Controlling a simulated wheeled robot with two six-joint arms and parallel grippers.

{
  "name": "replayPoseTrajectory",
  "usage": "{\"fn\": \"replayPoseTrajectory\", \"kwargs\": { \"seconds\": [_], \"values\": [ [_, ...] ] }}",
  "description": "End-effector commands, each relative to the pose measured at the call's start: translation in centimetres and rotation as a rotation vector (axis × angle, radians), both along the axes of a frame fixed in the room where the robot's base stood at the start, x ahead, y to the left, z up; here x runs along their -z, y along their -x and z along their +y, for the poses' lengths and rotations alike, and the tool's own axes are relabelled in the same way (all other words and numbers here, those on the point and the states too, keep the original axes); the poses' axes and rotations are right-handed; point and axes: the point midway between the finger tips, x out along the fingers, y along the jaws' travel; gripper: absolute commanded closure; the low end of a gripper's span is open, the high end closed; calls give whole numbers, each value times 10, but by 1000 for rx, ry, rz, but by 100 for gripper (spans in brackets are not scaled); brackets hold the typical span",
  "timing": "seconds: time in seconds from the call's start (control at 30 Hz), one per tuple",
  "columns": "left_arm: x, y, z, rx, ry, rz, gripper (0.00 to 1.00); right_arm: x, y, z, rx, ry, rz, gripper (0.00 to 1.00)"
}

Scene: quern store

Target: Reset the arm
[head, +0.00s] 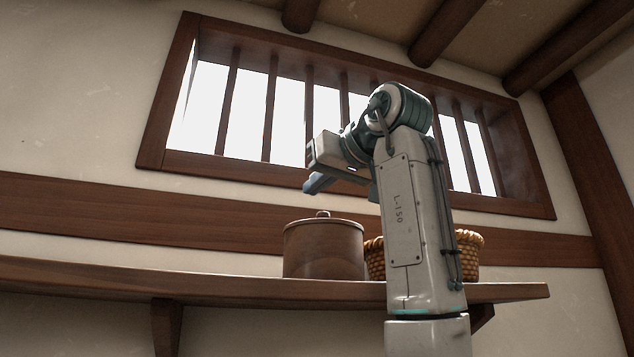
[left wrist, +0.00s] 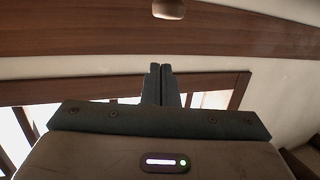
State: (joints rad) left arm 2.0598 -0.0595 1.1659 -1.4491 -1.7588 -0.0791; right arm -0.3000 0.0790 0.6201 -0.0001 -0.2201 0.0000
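My left arm (head: 410,200) rises in front of the shelf in the head view and bends over at the top. My right gripper is in neither view.
A wooden shelf (head: 200,287) runs along the wall. A lidded pot (head: 322,250) and a woven basket (head: 468,255), partly hidden behind my arm, stand on it. The barred window (head: 272,110) is behind. Ceiling beams (head: 447,30) are above. The shelf's left part is bare.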

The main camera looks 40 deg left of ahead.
Motion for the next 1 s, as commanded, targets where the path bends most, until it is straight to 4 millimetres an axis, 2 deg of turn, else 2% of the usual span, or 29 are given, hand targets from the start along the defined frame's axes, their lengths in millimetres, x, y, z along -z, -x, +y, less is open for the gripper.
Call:
{"fn": "replayPoseTrajectory", "kwargs": {
  "seconds": [1.0],
  "values": [
    [32, 0, 0, 0, 0, 0, 100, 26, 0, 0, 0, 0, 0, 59]
  ]
}}
